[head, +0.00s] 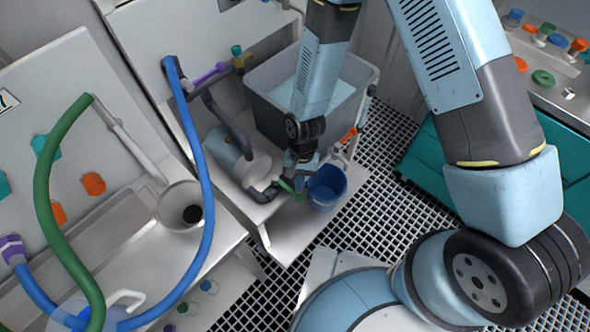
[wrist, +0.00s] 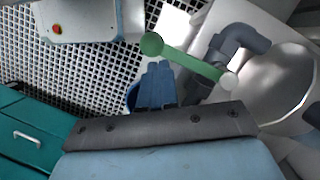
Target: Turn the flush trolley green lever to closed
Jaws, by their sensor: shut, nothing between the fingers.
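The green lever (head: 288,187) is on the low front pipework of the flush trolley (head: 285,228). In the wrist view the lever (wrist: 190,62) is a green bar with a round knob at its upper left end and a pale pivot at its lower right. My gripper (head: 302,172) reaches down beside the lever, and its fingertips are partly hidden in the head view. In the wrist view my gripper (wrist: 160,68) is shut and empty, its blue-grey fingertips close to the lever's knob half. I cannot tell whether they touch it.
A blue bucket (head: 328,190) stands right of the lever, close to my gripper. A grey tub (head: 358,72) and a metal cylinder (head: 228,147) sit behind. An orange-handled valve (head: 349,135) is on the right. Blue (head: 208,190) and green (head: 42,190) hoses arch at left.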

